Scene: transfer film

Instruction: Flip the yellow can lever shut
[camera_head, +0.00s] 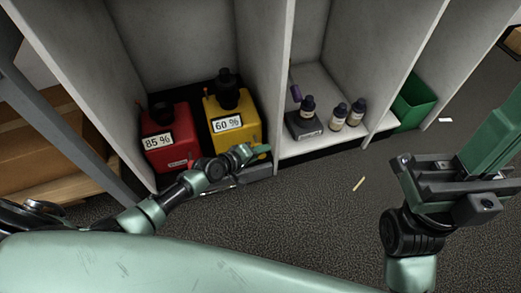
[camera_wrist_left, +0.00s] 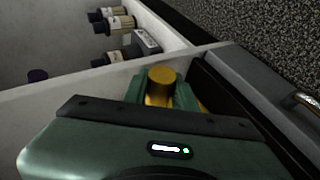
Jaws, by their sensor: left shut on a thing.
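The yellow can (camera_head: 233,128), labelled 60 %, stands upright in the left bay of the grey shelf with a black cap on top. My left gripper (camera_head: 258,152) is low at the can's front right corner. In the left wrist view its green fingers (camera_wrist_left: 161,92) are shut on a yellow round-ended part (camera_wrist_left: 161,82). I take this for the can's lever, but the picture does not show where it joins the can. My right gripper (camera_head: 495,140) is at the right, away from the can, and its finger gap cannot be made out.
A red can (camera_head: 170,140) labelled 85 % stands left of the yellow one. Several small dark-capped bottles (camera_head: 338,118) and a grey box (camera_head: 304,124) stand in the middle bay. A green bin (camera_head: 412,103) is at the right. The carpet in front is mostly clear.

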